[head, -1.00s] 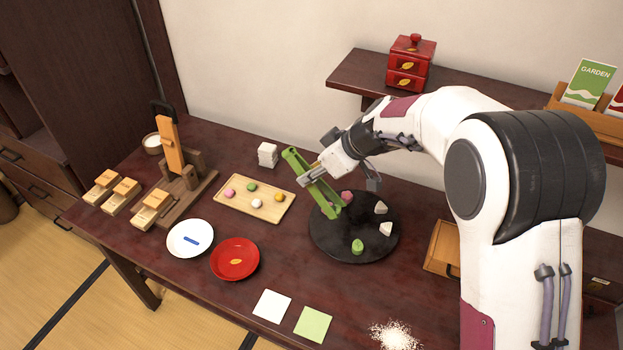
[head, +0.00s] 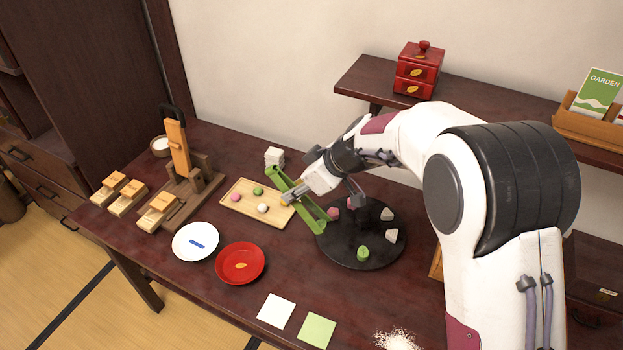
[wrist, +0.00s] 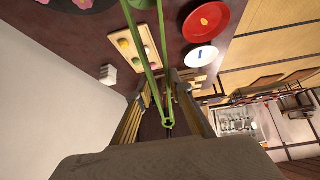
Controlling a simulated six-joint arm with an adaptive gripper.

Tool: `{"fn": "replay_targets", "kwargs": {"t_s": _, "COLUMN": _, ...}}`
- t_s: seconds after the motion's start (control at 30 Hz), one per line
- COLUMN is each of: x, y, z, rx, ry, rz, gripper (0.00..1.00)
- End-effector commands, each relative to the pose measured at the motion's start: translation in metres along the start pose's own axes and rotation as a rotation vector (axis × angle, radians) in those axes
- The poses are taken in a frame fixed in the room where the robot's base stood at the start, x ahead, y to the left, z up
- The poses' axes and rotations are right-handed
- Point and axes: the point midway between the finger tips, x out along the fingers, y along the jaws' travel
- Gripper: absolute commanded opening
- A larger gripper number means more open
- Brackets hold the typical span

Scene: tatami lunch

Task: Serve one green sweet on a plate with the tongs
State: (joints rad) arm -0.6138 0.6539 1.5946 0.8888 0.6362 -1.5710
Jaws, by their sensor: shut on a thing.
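My gripper (head: 291,193) is shut on the green tongs (head: 312,217), holding them in the air between the wooden tray (head: 229,204) and the black round board. A green leaf-shaped piece (head: 363,253) sits on the black board. A white plate (head: 184,252) with a blue mark and a red plate (head: 256,272) stand in front of the tray.
The black round board (head: 350,260) also carries pink and whitish pieces. A white block stack (head: 274,157) stands behind the tray. A wooden press (head: 178,160) and several small wooden boxes are at the left. White and green paper squares (head: 317,330) lie at the front.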

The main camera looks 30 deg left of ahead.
Motion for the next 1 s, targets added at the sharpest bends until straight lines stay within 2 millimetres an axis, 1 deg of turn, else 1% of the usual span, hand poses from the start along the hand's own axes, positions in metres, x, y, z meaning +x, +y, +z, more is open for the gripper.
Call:
{"fn": "replay_targets", "kwargs": {"t_s": 0.03, "x": 0.011, "y": -0.007, "z": -0.004, "rx": -0.014, "ry": 0.000, "rz": -0.012, "gripper": 0.00}}
{"fn": "replay_targets", "kwargs": {"t_s": 0.27, "x": 0.056, "y": -0.035, "z": -0.034, "rx": -0.101, "ry": 0.003, "rz": -0.075, "gripper": 0.00}}
{"fn": "replay_targets", "kwargs": {"t_s": 0.5, "x": 0.101, "y": -0.065, "z": -0.070, "rx": -0.175, "ry": 0.006, "rz": -0.131, "gripper": 0.00}}
{"fn": "replay_targets", "kwargs": {"t_s": 0.7, "x": 0.133, "y": -0.089, "z": -0.098, "rx": -0.212, "ry": 0.007, "rz": -0.158, "gripper": 0.00}}
{"fn": "replay_targets", "kwargs": {"t_s": 1.0, "x": 0.172, "y": -0.123, "z": -0.139, "rx": -0.237, "ry": 0.008, "rz": -0.176, "gripper": 0.00}}
